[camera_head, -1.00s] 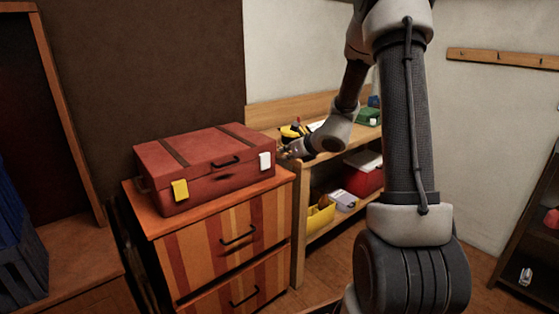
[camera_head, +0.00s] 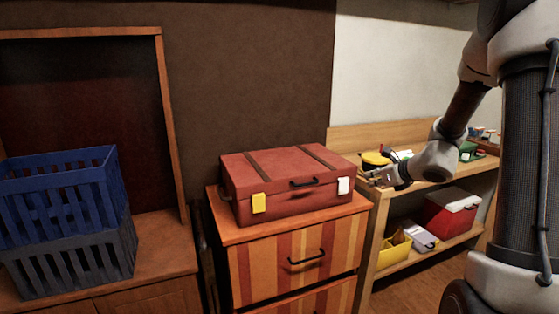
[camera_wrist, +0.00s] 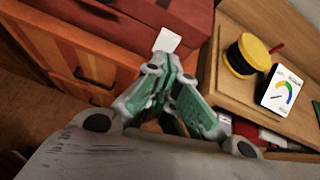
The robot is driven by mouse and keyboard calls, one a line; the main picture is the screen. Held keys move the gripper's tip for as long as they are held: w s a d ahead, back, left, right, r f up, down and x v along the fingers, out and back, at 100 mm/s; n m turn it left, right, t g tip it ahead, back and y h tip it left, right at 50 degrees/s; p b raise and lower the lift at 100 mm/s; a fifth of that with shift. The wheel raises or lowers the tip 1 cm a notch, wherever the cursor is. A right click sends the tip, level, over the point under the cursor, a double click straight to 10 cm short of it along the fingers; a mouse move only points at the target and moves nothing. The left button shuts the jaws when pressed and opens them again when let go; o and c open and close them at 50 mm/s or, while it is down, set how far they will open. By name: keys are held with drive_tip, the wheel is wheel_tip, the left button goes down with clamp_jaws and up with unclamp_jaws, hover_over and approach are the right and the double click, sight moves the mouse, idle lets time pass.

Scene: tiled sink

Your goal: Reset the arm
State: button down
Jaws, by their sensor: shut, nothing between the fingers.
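My arm comes in from the right in the head view, and my gripper (camera_head: 372,177) is near the right front corner of a red suitcase. In the wrist view my gripper (camera_wrist: 160,70) has its green-lined fingers close together, with nothing seen between them. The suitcase (camera_head: 285,190) is closed and lies on a striped drawer cabinet (camera_head: 300,262). It has a yellow latch and a white latch. The white latch (camera_wrist: 167,40) shows just beyond the fingertips in the wrist view; I cannot tell whether they touch.
A wooden shelf bench (camera_head: 375,133) stands to the right, bearing a yellow-and-black round item (camera_wrist: 247,52) and a gauge card (camera_wrist: 281,91). Below are a yellow bin (camera_head: 394,251) and a red-and-white box (camera_head: 450,213). Blue (camera_head: 60,195) and grey (camera_head: 75,265) crates are stacked at left.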

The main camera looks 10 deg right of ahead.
drive_tip(key=s+a+n+g+y, duration=0.15)
drive_tip(key=s+n+g, duration=0.25)
drive_tip(key=s+n, duration=0.65)
drive_tip(key=s+a+n+g, duration=0.35)
drive_tip(key=s+n, duration=0.55)
drive_tip(key=s, duration=0.3)
drive_tip(key=s+d+r+n+h, duration=0.4)
drive_tip(key=s+r+n+h, duration=0.1)
drive_tip(key=s+r+n, duration=0.6)
drive_tip(key=shift+s+r+t, duration=0.45)
drive_tip(key=shift+s+r, duration=0.1)
drive_tip(key=shift+s, duration=0.3)
